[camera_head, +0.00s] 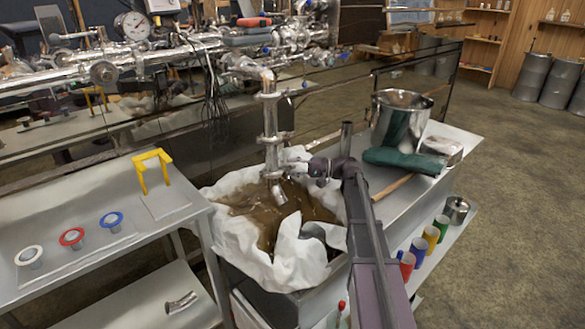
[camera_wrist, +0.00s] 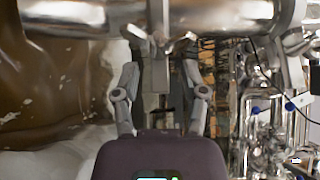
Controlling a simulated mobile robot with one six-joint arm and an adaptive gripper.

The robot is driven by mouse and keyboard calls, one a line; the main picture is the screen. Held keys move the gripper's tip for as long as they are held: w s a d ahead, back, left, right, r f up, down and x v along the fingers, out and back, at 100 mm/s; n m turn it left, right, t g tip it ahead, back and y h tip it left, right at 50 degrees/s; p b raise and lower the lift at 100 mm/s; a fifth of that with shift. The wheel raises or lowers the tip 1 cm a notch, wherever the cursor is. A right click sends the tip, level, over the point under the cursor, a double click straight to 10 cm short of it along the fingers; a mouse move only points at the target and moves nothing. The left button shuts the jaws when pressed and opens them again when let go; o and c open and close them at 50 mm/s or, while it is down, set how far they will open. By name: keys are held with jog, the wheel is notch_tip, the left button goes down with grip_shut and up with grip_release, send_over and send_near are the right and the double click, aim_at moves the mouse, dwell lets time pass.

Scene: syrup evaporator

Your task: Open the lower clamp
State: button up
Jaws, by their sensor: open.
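A steel pipe (camera_head: 268,115) hangs over a cloth-lined tub of brown syrup, with clamps along it. The lower clamp (camera_head: 273,174) sits near its bottom, above the angled spout (camera_head: 279,193). My gripper (camera_head: 300,172) is just right of this clamp, pointing at it. In the wrist view, my gripper (camera_wrist: 158,55) is open, its fingers spread on either side of a narrow metal part (camera_wrist: 157,80) below a horizontal shiny pipe (camera_wrist: 220,15). This part seems to belong to the clamp. I cannot tell whether the fingers touch it.
The white cloth (camera_head: 240,230) rises around the tub close below my gripper. A yellow stand (camera_head: 153,160) and coloured rings are on the left table.

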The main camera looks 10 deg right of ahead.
jog(key=shift+c, duration=0.2)
grip_shut()
